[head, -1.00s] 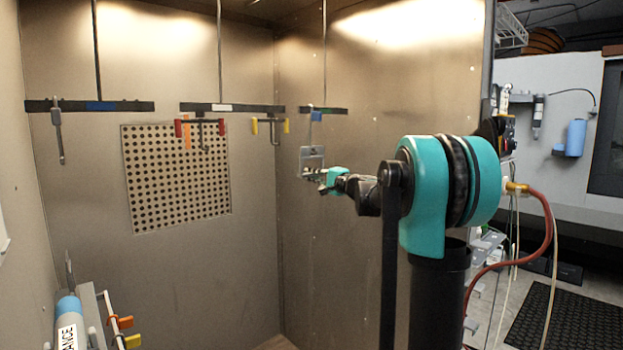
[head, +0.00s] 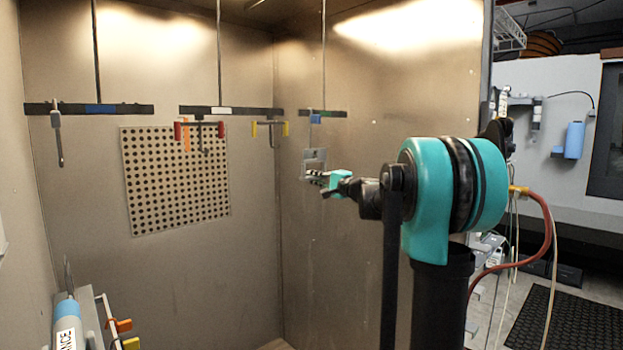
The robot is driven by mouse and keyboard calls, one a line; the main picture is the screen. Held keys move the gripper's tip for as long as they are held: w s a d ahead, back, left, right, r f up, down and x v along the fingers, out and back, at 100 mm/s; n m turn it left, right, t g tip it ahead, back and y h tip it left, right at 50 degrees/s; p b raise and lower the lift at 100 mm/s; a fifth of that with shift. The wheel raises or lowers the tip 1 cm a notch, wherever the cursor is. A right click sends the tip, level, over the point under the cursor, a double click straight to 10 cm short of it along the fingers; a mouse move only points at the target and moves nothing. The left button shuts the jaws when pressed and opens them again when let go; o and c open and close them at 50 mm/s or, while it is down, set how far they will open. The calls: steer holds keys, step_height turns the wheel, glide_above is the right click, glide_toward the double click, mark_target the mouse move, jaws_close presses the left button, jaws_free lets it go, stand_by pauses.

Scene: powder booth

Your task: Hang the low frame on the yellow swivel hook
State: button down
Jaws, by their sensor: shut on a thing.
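The yellow swivel hook (head: 270,131) has two yellow-tipped prongs and hangs below the right end of the middle dark bar. A small grey frame (head: 315,157) with an opening in it is at the right, in front of the right booth wall. My gripper (head: 318,179) is shut on the lower part of this grey frame. The frame is upright, to the right of the yellow hook and lower than it. The frame is below a blue-marked hanger (head: 316,117); I cannot tell whether they touch. The fingertips are small and partly hidden.
A red-tipped hook (head: 200,131) hangs left of the yellow one, from the middle bar (head: 230,110). A grey hanger (head: 57,138) hangs from the left bar (head: 90,108). A perforated panel (head: 175,185) is on the back wall. A blue cylinder (head: 68,315) stands at lower left.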

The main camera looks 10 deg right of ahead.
steer(key=v, duration=0.8)
steer(key=shift+s+r, duration=0.2)
stand_by(0.7)
steer(key=shift+d, duration=0.15)
stand_by(0.3)
